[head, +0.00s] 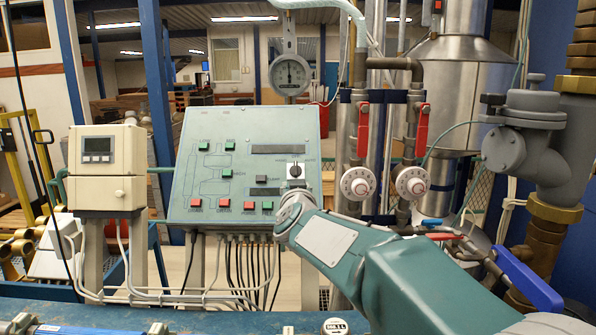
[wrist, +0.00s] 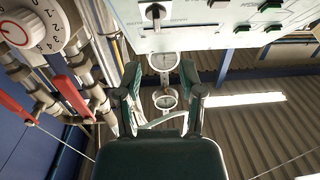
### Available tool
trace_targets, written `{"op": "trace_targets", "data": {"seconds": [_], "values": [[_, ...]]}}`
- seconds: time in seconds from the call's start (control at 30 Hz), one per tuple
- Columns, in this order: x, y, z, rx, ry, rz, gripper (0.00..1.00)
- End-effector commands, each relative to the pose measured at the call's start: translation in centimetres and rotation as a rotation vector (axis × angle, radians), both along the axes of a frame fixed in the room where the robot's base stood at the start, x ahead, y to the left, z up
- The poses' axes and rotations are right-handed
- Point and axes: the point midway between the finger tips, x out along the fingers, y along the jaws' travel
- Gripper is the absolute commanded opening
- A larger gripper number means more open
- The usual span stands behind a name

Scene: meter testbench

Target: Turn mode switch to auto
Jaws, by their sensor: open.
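The mode switch (head: 295,170) is a dark rotary knob on a white square plate at the right side of the grey-green control panel (head: 185,185). Small labels above it are too small to read. The wrist view looks upside down: the mode switch (wrist: 154,12) shows at its top edge, with the knob roughly in line with its plate. My gripper (wrist: 161,72) has its two dark fingers spread apart with nothing between them. The switch lies beyond the fingertips, not touched. In the head view my arm hides the gripper.
Red and green buttons (head: 223,202) sit left and below the switch. A round gauge (head: 289,75) stands above the panel. Right are two white dials (head: 358,183), red-handled valves (head: 363,128) and pipes. A beige meter box (head: 105,165) stands left.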

Motion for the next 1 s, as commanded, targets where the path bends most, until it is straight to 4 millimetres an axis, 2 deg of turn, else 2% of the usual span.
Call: {"op": "trace_targets", "data": {"seconds": [0.03,0.27,0.8,1.0], "values": [[0.7,0.3,-0.1,-0.002,-0.015,-0.019,0.5],[2.4,-0.3,0.0,0.002,-0.035,-0.051,0.5],[10.3,-0.4,0.0,0.002,-0.034,-0.049,0.5],[11.9,-0.4,0.1,0.003,-0.034,-0.048,0.5]]}}
